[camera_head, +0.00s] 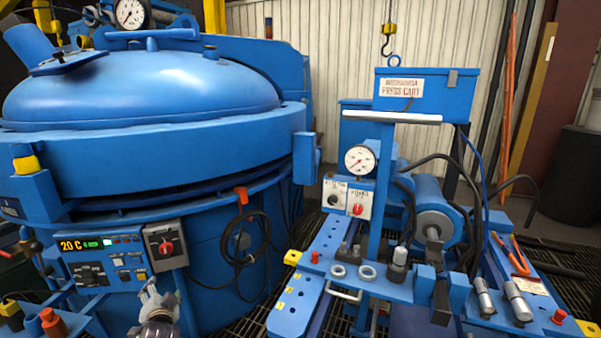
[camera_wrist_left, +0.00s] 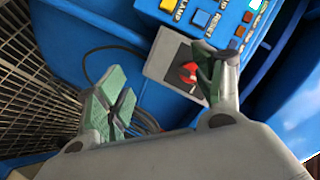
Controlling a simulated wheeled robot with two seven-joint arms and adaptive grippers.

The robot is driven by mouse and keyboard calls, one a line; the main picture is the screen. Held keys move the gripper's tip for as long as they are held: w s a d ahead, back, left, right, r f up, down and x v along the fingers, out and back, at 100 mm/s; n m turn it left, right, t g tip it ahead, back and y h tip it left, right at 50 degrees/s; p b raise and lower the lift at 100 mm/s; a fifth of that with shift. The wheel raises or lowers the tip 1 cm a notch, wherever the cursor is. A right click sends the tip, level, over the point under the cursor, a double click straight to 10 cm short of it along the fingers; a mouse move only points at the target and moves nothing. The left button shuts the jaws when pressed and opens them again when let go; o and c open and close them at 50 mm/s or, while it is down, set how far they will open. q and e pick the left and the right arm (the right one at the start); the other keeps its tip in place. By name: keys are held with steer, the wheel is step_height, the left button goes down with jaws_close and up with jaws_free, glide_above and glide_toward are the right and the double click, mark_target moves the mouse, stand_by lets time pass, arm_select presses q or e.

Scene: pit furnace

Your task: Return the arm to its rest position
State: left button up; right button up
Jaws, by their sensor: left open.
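My left gripper (camera_head: 158,302) is at the bottom of the head view, in front of the blue pit furnace (camera_head: 235,290) and below its grey switch box. In the left wrist view my left gripper (camera_wrist_left: 165,95) has its two green-padded fingers apart, with nothing between them. Beyond the fingers in that view are the grey switch box with a red knob (camera_wrist_left: 190,72) and part of the blue control panel (camera_wrist_left: 222,20). The gripper appears apart from both. My right gripper is in neither view.
The furnace lid (camera_head: 140,88) looks down. The control panel (camera_head: 112,268) reads 20 C. A black cable (camera_head: 262,240) hangs from an orange hook. The blue press cart (camera_head: 330,255) stands at right with a gauge and small parts. Grating floor shows between them.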

arm_select(q)
steer(key=s+d+f+n+g+h, duration=0.1)
steer(key=s+d+f+g+h, duration=0.3)
steer(key=d, duration=0.7)
steer(key=s+d+f+n+t+h, duration=0.1)
steer(key=s+d+n+h, duration=0.1)
steer(key=s+d+h, duration=0.7)
steer(key=s+d+f+g+y, duration=0.1)
steer(key=s+d+f+g, duration=0.1)
steer(key=s+d+f, duration=0.2)
steer(key=s+d+f+m+g+y+p, duration=0.1)
steer(key=s+d+f, duration=0.3)
steer(key=s+f, duration=0.4)
steer(key=s+g, duration=0.1)
steer(key=s, duration=0.4)
steer(key=shift+f+g, duration=0.3)
steer(key=shift+g, duration=0.1)
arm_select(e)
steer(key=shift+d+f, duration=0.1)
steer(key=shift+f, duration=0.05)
arm_select(q)
steer(key=shift+f+p, duration=0.1)
steer(key=shift+p, duration=0.25)
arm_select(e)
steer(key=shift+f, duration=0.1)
